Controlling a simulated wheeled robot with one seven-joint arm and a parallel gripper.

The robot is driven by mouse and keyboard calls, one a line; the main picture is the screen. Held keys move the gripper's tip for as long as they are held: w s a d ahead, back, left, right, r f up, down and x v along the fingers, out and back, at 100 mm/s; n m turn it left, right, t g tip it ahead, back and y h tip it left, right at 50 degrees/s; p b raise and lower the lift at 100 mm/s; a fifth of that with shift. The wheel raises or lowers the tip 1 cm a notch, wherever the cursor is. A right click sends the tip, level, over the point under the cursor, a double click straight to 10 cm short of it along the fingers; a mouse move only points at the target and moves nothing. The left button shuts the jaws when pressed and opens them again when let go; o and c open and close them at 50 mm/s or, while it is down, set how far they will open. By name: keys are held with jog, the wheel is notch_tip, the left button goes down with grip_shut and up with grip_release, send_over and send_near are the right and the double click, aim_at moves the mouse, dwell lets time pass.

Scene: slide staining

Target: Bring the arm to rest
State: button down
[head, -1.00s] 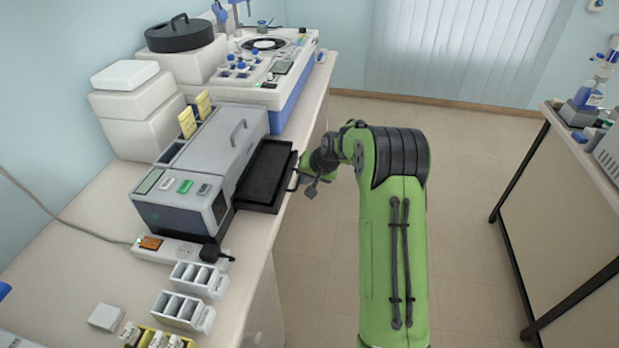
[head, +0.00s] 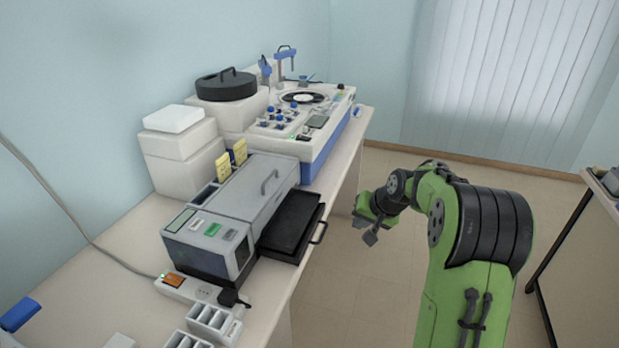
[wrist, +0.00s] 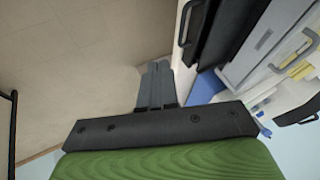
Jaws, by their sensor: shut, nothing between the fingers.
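My green arm (head: 465,250) stands at the right in the head view, bent over the floor beside the bench. My gripper (head: 370,237) hangs off the bench's edge, to the right of the pulled-out black tray and apart from it. In the wrist view my gripper (wrist: 157,68) has its two grey fingers together with nothing between them, over bare floor.
The grey stainer (head: 215,225) has its black tray (head: 290,226) out, with a handle towards the arm. A power strip (head: 195,290) and white racks (head: 215,322) are in front. A blue-white machine (head: 320,150) stands behind. The floor (head: 335,300) is clear.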

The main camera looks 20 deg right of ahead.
jog(key=s+a+r+n+h, duration=0.1)
jog(key=s+a+r+n, duration=0.3)
jog(key=s+a+r, duration=0.75)
jog(key=s+a+f+n, duration=0.1)
jog(key=s+a, duration=0.1)
jog(key=s, duration=0.8)
jog(key=s+a+f+n, duration=0.1)
jog(key=s+a+f, duration=0.1)
jog(key=s, duration=0.8)
jog(key=shift+s+g+h, duration=0.3)
jog(key=shift+g, duration=0.1)
jog(key=shift+a, duration=0.1)
